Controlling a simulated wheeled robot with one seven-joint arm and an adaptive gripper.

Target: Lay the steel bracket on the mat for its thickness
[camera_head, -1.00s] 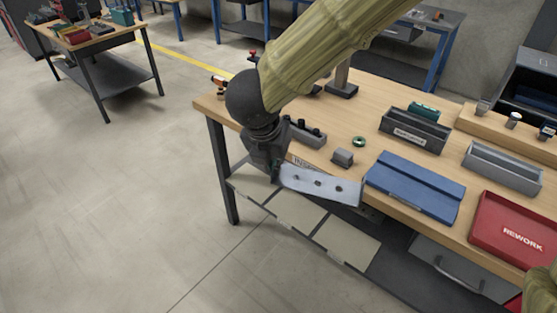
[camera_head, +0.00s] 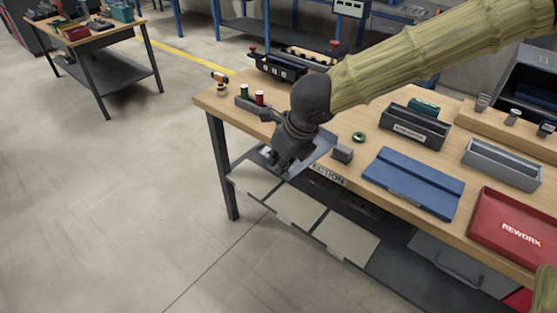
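The steel bracket (camera_head: 322,147) is a pale grey metal plate. Most of it is behind my gripper (camera_head: 281,166), with parts showing to the right and left of the fingers. My gripper points down and appears shut on the bracket, held near the front left edge of the bench; the fingertips are small and partly hidden. Three beige mats lie in a row below the bench's front edge: a left mat (camera_head: 254,180), a middle mat (camera_head: 296,205) and a right mat (camera_head: 346,240). Small labels on their front edges are unreadable. My gripper is above the left and middle mats.
The wooden bench (camera_head: 375,160) carries a grey block (camera_head: 342,153), a green ring (camera_head: 359,137), a blue tray (camera_head: 413,184), grey bins (camera_head: 414,127) and a red REWORK tray (camera_head: 510,233). A dark fixture (camera_head: 278,67) stands behind.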

